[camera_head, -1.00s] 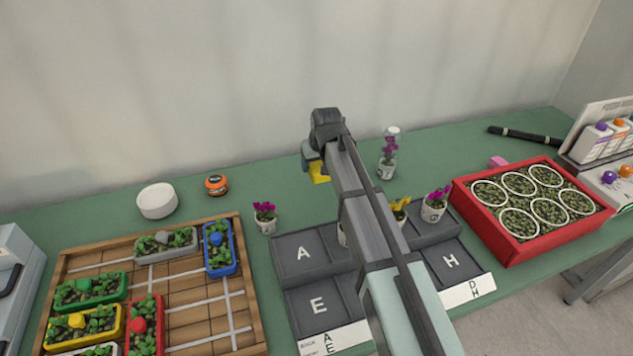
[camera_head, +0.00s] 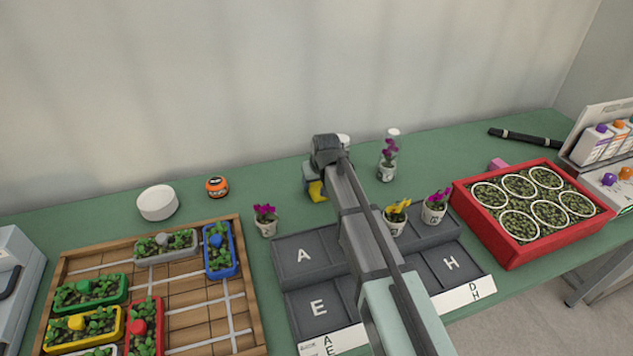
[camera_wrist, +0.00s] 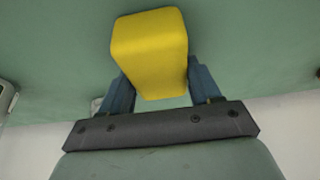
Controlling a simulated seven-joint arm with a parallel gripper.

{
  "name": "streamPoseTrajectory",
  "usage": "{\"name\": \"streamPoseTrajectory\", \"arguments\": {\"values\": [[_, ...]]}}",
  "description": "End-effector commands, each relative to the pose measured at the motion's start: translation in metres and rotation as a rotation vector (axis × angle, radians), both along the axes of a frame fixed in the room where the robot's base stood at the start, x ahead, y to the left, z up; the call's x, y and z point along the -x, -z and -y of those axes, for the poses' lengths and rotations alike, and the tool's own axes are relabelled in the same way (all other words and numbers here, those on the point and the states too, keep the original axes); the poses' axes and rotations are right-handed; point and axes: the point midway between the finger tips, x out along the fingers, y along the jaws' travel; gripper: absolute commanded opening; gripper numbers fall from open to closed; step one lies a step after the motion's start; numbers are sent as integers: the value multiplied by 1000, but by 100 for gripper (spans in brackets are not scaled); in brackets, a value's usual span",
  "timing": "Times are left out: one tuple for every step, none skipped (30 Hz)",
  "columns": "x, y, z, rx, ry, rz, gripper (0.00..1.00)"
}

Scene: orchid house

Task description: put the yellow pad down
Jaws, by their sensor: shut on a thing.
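The yellow pad (camera_head: 316,191) is between the fingers of my gripper (camera_head: 313,182), over the back middle of the green table. In the wrist view the yellow pad (camera_wrist: 150,52) is a block with rounded edges, and the two blue fingers of my gripper (camera_wrist: 154,88) press on its sides. The green table top (camera_wrist: 240,40) lies behind it. Whether the pad touches the table, I cannot tell. My arm hides part of the table in front of the pad.
A potted magenta flower (camera_head: 265,219) and lettered dark trays (camera_head: 305,253) stand in front. An orange-and-black round item (camera_head: 216,186) and a white round dish (camera_head: 158,202) stand left. A flower under a clear cover (camera_head: 388,157) stands right. Green table is bare left of my gripper.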

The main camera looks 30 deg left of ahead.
Motion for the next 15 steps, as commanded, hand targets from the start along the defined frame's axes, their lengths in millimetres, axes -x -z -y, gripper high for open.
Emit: {"name": "streamPoseTrajectory", "arguments": {"values": [[0,1,0,0,0,0,33],[0,1,0,0,0,0,65],[0,1,0,0,0,0,69],[0,1,0,0,0,0,72],[0,1,0,0,0,0,75],[0,1,0,0,0,0,79],[0,1,0,0,0,0,82],[0,1,0,0,0,0,84],[0,1,0,0,0,0,88],[0,1,0,0,0,0,88],[0,1,0,0,0,0,88],[0,1,0,0,0,0,88],[0,1,0,0,0,0,88],[0,1,0,0,0,0,88],[0,1,0,0,0,0,88]]}}
